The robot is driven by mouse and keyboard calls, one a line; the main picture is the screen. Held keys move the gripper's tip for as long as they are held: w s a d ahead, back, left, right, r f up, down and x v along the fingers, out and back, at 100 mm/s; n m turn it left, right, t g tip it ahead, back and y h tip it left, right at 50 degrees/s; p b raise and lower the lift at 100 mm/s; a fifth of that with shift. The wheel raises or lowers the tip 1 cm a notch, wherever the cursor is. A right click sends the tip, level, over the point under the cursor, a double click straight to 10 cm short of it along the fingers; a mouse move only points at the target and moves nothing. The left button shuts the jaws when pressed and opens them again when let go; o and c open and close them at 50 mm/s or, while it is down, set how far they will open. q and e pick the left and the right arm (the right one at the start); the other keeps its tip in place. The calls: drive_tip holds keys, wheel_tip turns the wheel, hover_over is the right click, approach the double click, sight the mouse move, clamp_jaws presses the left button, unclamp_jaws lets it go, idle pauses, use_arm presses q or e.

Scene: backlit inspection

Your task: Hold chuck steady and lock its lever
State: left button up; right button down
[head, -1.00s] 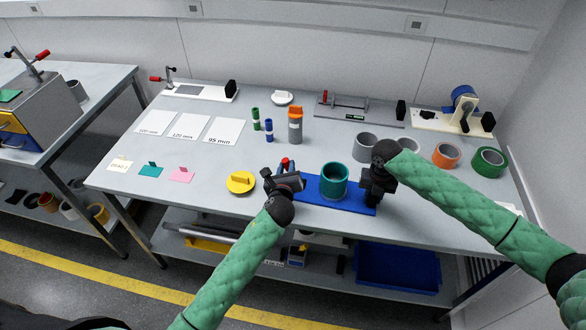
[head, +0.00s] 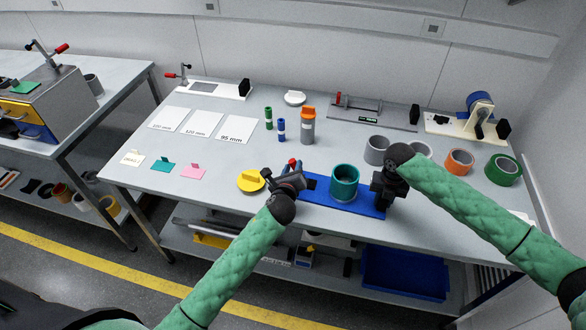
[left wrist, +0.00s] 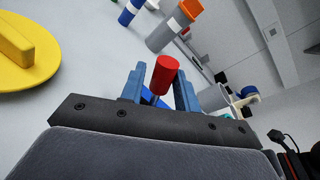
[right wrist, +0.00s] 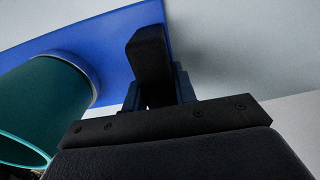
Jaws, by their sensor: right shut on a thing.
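The chuck is a teal hollow cylinder (head: 345,183) standing upright on a blue base plate (head: 362,207) near the table's front edge. Its lever has a red grip (left wrist: 165,75), seen in the left wrist view between my left fingers. My left gripper (head: 290,177) is open around the red grip, with gaps visible at its sides. My right gripper (head: 386,182) is at the right end of the base plate. In the right wrist view it is shut on a black upright block (right wrist: 150,58) by the blue plate. The lever's lower part is mostly hidden.
A yellow disc with a raised bar (head: 251,181) lies just left of my left gripper. An orange-topped grey bottle (head: 307,126) and small green and blue cylinders stand behind. Grey rings (head: 377,150) and tape rolls (head: 459,162) sit to the right.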

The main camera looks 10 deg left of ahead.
use_arm(q)
drive_tip(key=shift+s, duration=0.15)
use_arm(e)
drive_tip(key=shift+f, duration=0.15)
use_arm(q)
drive_tip(key=a+v, duration=0.1)
drive_tip(key=v, duration=1)
drive_tip(key=shift+s+d+r, duration=0.15)
drive_tip(key=shift+s+d, duration=0.2)
drive_tip(key=shift+d, duration=0.1)
use_arm(e)
drive_tip(key=c, duration=1)
unclamp_jaws()
drive_tip(key=shift+c, duration=0.2)
